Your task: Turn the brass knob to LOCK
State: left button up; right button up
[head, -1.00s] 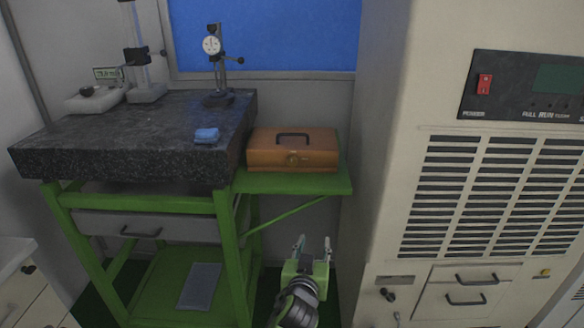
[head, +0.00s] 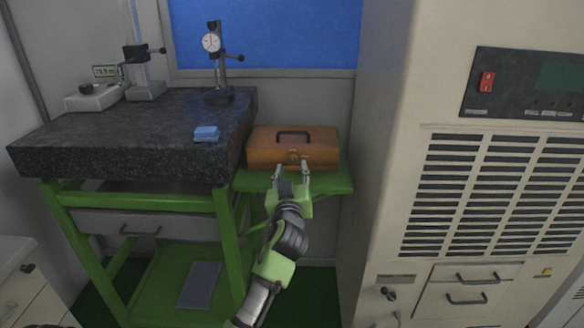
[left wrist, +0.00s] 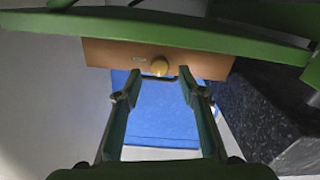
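The brass knob (head: 292,157) is on the front of a brown wooden box (head: 262,152) with a dark handle on its lid. It also shows in the left wrist view (left wrist: 160,67) as a round brass disc, with small marks beside it too blurred to read. My left gripper (head: 291,171) is open and empty, in front of the box. In the left wrist view its two fingertips (left wrist: 160,77) are apart, one on each side of the knob's line. I cannot tell whether they touch anything. My right gripper is not in view.
The box stands on a green shelf (head: 330,183) beside a dark granite plate (head: 75,152). A blue cloth (head: 206,134) and dial gauge stand (head: 214,62) are on the plate. A tall beige cabinet (head: 385,150) stands close on the right.

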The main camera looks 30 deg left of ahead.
aim_at(292, 159)
pick_arm(q)
jog(key=shift+x, duration=1.35)
jog(key=shift+c, duration=0.4)
grip_shut()
